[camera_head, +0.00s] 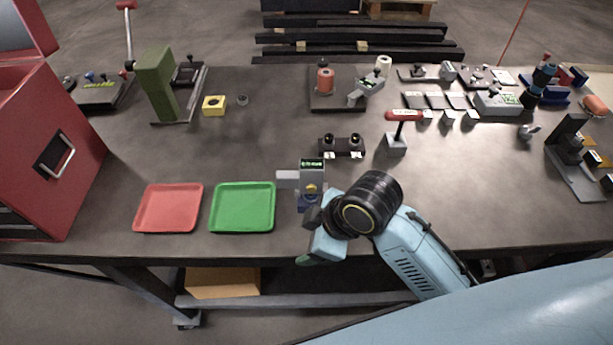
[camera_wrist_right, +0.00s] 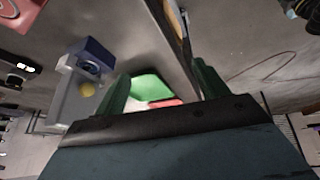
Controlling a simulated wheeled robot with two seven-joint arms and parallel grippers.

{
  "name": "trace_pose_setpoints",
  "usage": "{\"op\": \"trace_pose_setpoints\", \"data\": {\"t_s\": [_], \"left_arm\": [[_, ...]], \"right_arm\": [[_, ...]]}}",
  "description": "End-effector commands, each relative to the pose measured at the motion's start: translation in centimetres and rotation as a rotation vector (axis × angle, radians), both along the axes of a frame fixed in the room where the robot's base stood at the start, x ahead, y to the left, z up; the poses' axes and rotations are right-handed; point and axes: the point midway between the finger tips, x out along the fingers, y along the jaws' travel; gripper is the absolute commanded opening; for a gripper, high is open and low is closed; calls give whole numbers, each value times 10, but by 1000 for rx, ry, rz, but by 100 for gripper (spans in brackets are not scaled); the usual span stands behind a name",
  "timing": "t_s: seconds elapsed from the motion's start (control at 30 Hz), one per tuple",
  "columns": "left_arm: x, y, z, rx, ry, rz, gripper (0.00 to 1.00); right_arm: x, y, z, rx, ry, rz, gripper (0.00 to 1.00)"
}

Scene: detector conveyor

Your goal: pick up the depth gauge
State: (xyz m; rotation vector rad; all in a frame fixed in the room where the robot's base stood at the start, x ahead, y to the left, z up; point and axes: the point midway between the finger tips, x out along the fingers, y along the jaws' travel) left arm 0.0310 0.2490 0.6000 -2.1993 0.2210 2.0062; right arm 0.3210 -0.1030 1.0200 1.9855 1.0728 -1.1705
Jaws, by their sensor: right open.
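A grey gauge with a green lit display (camera_head: 312,170), a yellow round button and a blue lower part stands near the table's front edge, right of the green tray; I take it as the depth gauge. It also shows in the right wrist view as a grey and blue body (camera_wrist_right: 75,98), left of the fingers. My right gripper (camera_head: 309,240) is just in front of it at the table edge. Its two green fingers (camera_wrist_right: 162,85) are apart with nothing held between them. The right hand partly hides the gauge's lower side. My left gripper is not in view.
A green tray (camera_head: 243,228) and a red tray (camera_head: 168,228) lie to the left, beside a red cabinet (camera_head: 75,150). A black block with two knobs (camera_head: 342,147) and a red-handled tool (camera_head: 397,145) stand behind.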

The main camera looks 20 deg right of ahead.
Motion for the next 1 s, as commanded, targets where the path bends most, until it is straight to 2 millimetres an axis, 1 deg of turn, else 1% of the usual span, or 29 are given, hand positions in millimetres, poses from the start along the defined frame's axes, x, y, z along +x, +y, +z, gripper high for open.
{"op": "trace_pose_setpoints", "data": {"t_s": [0.03,0.13,0.23,0.33,0.47,0.6,0.7,0.8,0.87,0.93,1.0], "left_arm": [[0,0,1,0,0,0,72],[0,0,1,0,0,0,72],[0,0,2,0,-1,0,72],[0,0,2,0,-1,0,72],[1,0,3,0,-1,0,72],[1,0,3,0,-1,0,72],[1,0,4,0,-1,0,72],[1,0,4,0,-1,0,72],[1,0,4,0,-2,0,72],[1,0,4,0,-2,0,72],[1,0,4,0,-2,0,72]], "right_arm": [[14,9,11,-22,-37,119,73],[32,26,28,-73,-95,383,73],[47,35,44,-144,-142,638,73],[62,34,61,-224,-173,878,73],[83,22,85,-333,-184,1160,73],[104,-2,115,-434,-163,1411,73],[116,-20,136,-480,-138,1543,73],[124,-35,153,-506,-114,1636,73],[127,-41,161,-513,-107,1674,73],[129,-46,167,-518,-98,1703,73],[130,-49,167,-519,-93,1719,73]]}}
